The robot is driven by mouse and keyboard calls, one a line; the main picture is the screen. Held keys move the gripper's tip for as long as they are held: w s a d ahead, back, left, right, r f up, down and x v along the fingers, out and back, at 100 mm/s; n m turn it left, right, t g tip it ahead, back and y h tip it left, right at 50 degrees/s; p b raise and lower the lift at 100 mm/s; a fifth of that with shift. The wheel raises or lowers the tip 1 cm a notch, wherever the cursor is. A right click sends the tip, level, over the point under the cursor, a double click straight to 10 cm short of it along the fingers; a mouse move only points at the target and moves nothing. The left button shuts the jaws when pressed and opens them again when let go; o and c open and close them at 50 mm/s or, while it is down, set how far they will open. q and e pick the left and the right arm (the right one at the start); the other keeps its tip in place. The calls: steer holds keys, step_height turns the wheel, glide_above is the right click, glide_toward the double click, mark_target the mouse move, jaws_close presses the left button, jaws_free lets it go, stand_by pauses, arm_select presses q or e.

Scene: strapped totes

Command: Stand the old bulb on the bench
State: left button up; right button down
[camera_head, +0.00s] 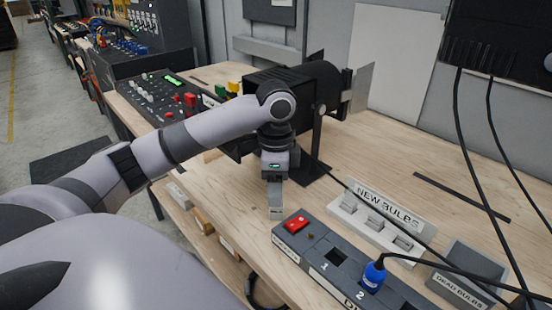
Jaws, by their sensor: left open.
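My left gripper (275,212) reaches down over the near edge of the wooden bench (440,188), in front of the black lamp housing (300,85). It is open; its fingers overlap in this view, so the gap between them is hidden. I cannot make out the old bulb at the gripper or on the bench. My right gripper is not in view.
A grey power box (318,277) with a red switch and blue plug (374,275) lies close right of the gripper. Behind it is the NEW BULBS rack (430,222). Black cables cross the right side. A control desk (150,98) stands left. Bench right of the lamp is mostly clear.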

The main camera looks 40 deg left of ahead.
arm_select(q)
step_height(320, 180, up, 10)
steer(key=shift+f, duration=0.25)
stand_by(0.8)
